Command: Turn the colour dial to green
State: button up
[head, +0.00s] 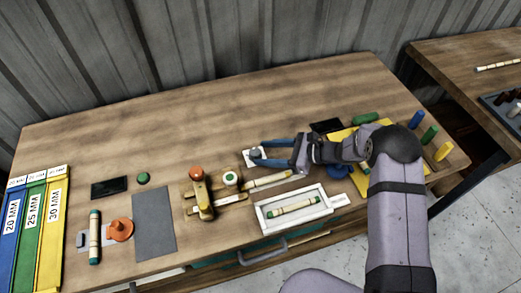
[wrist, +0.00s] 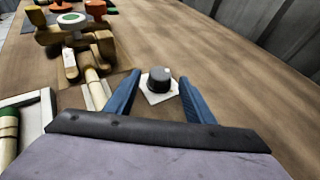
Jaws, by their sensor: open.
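The dial (wrist: 159,78) is a dark grey round knob on a small white plate (wrist: 157,98), flat on the table. A small light mark shows near the knob's top edge, but no colour can be read on it. In the head view the dial (head: 255,154) sits at my fingertips. My gripper (wrist: 160,76) has two blue fingers, open, one on each side of the knob. Gaps show between the fingers and the knob in the wrist view. Whether the fingertips are level with the knob or above it is hard to tell.
A wooden fixture (head: 201,196) with orange and green-topped knobs stands left of the dial. A white tray (head: 262,223) with a rattan piece lies in front. Coloured cylinders (head: 430,133) stand at the right. The table behind the dial is clear.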

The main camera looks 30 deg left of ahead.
aim_at(260, 152)
jog(key=shift+p+x, duration=0.3)
jog(key=shift+x, duration=0.95)
jog(key=shift+c, duration=0.3)
jog(key=c, duration=1)
jog(key=shift+o, duration=0.2)
jog(key=b, duration=0.1)
jog(key=n+g+b, duration=0.1)
jog(key=b, duration=0.1)
jog(key=shift+w+f, duration=0.15)
jog(key=shift+f, duration=0.1)
jog(key=n+g+b, duration=0.2)
jog(key=b, duration=0.3)
jog(key=shift+w+a+h, duration=0.15)
jog(key=shift+h, duration=0.25)
jog(key=shift+r+n+g+h+b, duration=0.3)
jog(key=shift+n+g+b, duration=0.3)
jog(key=shift+b, duration=0.4)
jog(key=shift+r, duration=0.1)
